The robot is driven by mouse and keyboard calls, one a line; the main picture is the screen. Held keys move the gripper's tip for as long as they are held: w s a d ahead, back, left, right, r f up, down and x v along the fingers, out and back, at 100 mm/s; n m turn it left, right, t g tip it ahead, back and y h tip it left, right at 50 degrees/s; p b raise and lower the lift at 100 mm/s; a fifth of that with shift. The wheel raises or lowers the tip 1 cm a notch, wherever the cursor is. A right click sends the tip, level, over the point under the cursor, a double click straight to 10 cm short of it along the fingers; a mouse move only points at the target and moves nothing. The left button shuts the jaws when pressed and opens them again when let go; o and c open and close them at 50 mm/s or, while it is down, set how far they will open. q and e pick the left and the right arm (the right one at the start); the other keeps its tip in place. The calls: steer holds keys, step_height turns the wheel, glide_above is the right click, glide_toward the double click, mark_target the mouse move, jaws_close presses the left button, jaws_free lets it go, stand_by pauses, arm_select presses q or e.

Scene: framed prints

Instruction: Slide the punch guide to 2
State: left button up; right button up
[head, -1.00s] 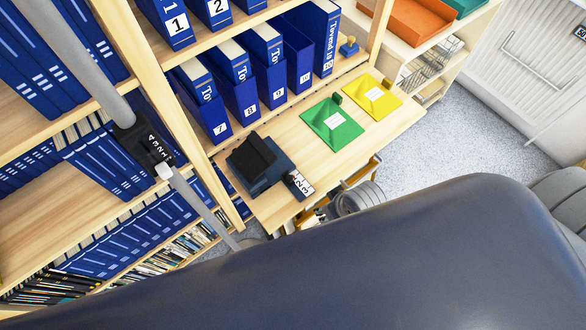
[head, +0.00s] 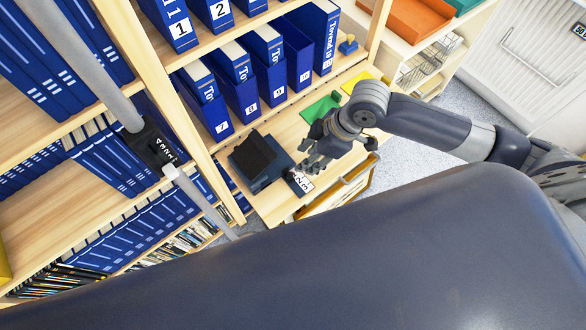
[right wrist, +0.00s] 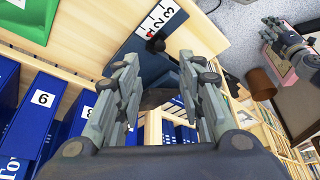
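The dark blue hole punch (head: 256,162) lies on the wooden desk in the head view. Its guide strip (head: 303,183) is white with black numbers and sticks out at the punch's right. In the right wrist view the strip (right wrist: 166,18) shows a 2 and a 3, with a red mark and a black knob (right wrist: 155,44) at its near end. My right gripper (head: 305,163) hangs over the desk beside the punch. In the right wrist view its fingers (right wrist: 160,72) are apart and empty, with the knob just beyond the tips. What looks like my left gripper (right wrist: 282,38) shows at upper right.
A green tray (head: 321,107) and a partly hidden yellow one lie behind my right gripper. Blue numbered binders (head: 240,85) line the shelf behind the desk. A grey pole with a black numbered label (head: 155,147) crosses the left. An open drawer (head: 340,190) juts from the desk's front.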

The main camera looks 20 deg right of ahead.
mark_target(290, 174)
steer(key=p+x, duration=0.1)
steer(key=x, duration=0.9)
steer(key=shift+f, duration=0.35)
jaws_close()
